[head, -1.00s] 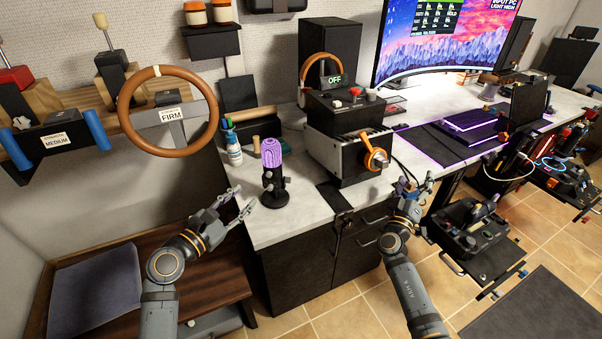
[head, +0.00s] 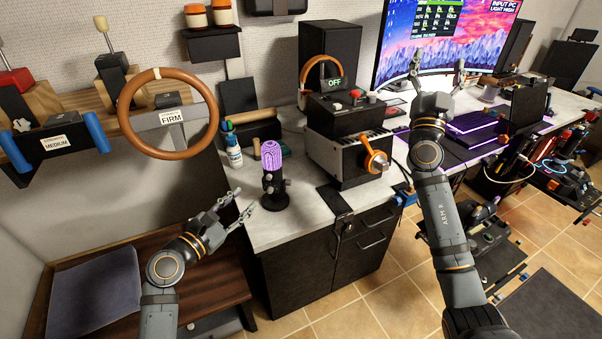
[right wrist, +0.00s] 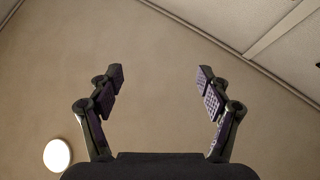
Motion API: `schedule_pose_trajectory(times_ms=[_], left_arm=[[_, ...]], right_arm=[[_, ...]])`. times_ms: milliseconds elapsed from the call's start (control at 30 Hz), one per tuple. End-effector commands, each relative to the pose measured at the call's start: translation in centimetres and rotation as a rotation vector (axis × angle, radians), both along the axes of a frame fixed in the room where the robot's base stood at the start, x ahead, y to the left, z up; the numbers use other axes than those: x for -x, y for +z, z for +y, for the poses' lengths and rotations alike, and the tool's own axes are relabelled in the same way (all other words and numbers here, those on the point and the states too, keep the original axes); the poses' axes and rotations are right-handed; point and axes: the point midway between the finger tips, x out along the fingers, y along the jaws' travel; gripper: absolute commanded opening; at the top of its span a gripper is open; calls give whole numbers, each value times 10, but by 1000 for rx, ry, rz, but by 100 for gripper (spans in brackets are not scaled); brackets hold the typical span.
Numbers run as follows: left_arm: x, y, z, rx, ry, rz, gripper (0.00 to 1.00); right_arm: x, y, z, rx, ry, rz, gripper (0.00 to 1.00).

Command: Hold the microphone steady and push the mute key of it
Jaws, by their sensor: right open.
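The microphone (head: 273,172) has a purple mesh head and a black body and base. It stands upright on the left end of the white desk. My left gripper (head: 243,203) is open and empty, just left of the microphone base and apart from it. My right gripper (head: 437,82) is raised over the desk in front of the monitor, well to the right of the microphone. In the right wrist view its two fingers (right wrist: 160,85) are spread with nothing between them. The mute key is too small to make out in the head view.
An orange steering wheel (head: 168,150) hangs further left. A monitor (head: 440,35) stands behind my right gripper.

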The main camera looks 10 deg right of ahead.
Motion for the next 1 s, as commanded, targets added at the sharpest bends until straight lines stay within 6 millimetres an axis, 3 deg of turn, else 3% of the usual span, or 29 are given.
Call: schedule_pose_trajectory(times_ms=[100,233,367,500,700,1000], left_arm=[[0,0,0,0,0,0,38],[0,0,0,0,0,0,38],[0,0,0,0,0,0,38],[0,0,0,0,0,0,38],[0,0,0,0,0,0,38],[0,0,0,0,0,0,38]], right_arm=[[-30,-49,59,82,202,146,78],[-46,-107,127,163,433,302,78],[-42,-168,194,229,666,452,78],[-23,-224,253,281,888,588,78],[6,-269,299,322,1084,700,78],[12,-279,311,332,1130,726,78]])
